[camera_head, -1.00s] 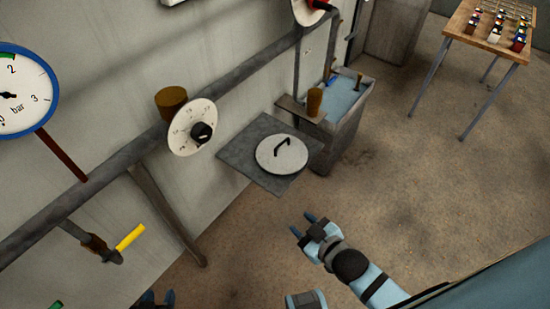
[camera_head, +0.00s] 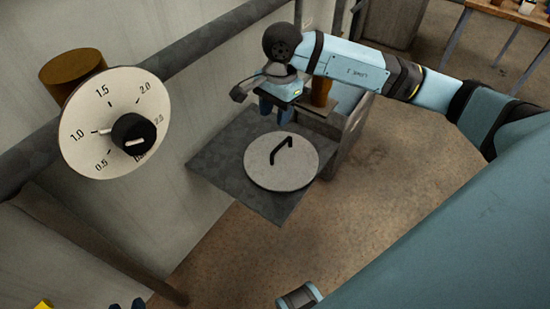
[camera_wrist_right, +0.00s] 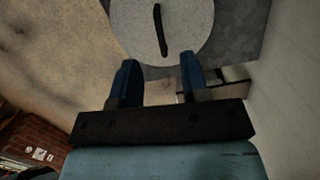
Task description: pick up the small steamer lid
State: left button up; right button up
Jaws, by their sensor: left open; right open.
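The small steamer lid (camera_head: 283,173) is a round pale grey disc with a black bar handle (camera_head: 281,150). It lies flat on a dark grey square shelf (camera_head: 225,160) by the wall. My right gripper (camera_head: 274,113) is open and empty, just beyond the lid with its fingers pointing down. In the right wrist view, the lid (camera_wrist_right: 185,35) and its handle (camera_wrist_right: 160,30) show ahead of the open fingers (camera_wrist_right: 158,66), apart from them. Only the blue fingertips of my left gripper (camera_head: 138,303) show at the bottom edge, away from the lid.
A wall pipe (camera_head: 215,45) carries a dial with a black knob (camera_head: 132,133) at left. A brown cylinder (camera_head: 321,91) and a grey basin (camera_head: 350,130) stand behind my right arm. A table (camera_head: 510,15) is at the far right. The floor right of the shelf is clear.

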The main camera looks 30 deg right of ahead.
aim_at(281, 144)
jog(key=shift+h, duration=0.7)
jog(key=f, duration=0.2)
jog(key=d+f+b, duration=0.1)
jog(key=f, duration=0.2)
jog(key=w+d+f, duration=0.1)
jog(key=f, duration=0.2)
jog(key=shift+d, duration=0.25)
jog(key=f, duration=0.2)
jog(key=s+f+b, duration=0.1)
jog(key=f, duration=0.1)
jog(key=shift+a+f, duration=0.15)
jog(key=shift+f, duration=0.15)
jog(key=shift+f+b, duration=0.3)
jog(key=shift+f, duration=0.05)
grip_shut()
jog(key=shift+w, duration=0.1)
